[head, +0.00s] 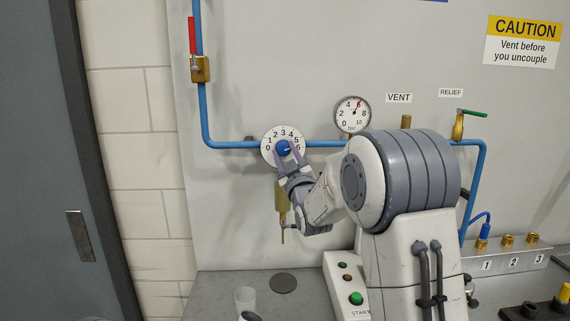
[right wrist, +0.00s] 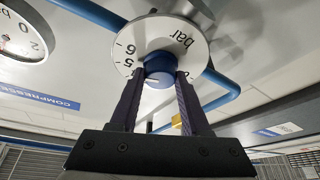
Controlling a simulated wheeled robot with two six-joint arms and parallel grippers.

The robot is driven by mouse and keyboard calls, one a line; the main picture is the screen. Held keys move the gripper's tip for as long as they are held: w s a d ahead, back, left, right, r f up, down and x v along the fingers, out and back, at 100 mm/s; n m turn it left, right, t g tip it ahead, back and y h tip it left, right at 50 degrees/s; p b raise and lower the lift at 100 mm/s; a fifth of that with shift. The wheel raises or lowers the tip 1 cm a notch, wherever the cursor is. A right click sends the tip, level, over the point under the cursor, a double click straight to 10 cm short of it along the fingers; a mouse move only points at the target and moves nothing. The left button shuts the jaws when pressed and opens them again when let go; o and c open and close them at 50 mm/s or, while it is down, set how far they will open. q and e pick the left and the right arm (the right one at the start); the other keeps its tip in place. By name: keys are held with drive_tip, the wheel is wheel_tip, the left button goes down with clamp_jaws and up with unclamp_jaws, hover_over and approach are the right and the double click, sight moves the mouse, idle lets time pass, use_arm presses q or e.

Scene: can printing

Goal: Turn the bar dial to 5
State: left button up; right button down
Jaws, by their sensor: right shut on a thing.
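The bar dial (head: 267,137) is a white round plate on the blue pipe, numbered from 0 to 6, with a blue knob (head: 283,148) at its centre. My right gripper (head: 284,152) reaches it from below, with one finger on each side of the knob, shut on it. In the right wrist view the two dark fingers close on the blue knob (right wrist: 158,70), and the plate (right wrist: 194,40) shows "bar", 5 and 6 upside down. Which number the knob points to cannot be told.
A pressure gauge (head: 352,113) hangs right of the dial. A red-handled valve (head: 192,36) is at upper left, and a green-handled relief valve (head: 459,124) at right. A green start button (head: 356,298) is beside my arm.

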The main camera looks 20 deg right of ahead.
drive_tip(key=shift+n+y+b, duration=0.8)
drive_tip(key=shift+n+b, duration=0.15)
drive_tip(key=shift+n, duration=0.55)
drive_tip(key=shift+r, duration=0.1)
drive_tip(key=shift+c, duration=1.8)
unclamp_jaws()
drive_tip(key=shift+s, duration=0.1)
drive_tip(key=shift+s+f+b, duration=0.3)
drive_tip(key=shift+b, duration=0.1)
drive_tip(key=b+v, duration=0.4)
drive_tip(key=v, duration=0.5)
drive_tip(key=shift+s+r, duration=0.2)
drive_tip(key=shift+s, duration=0.2)
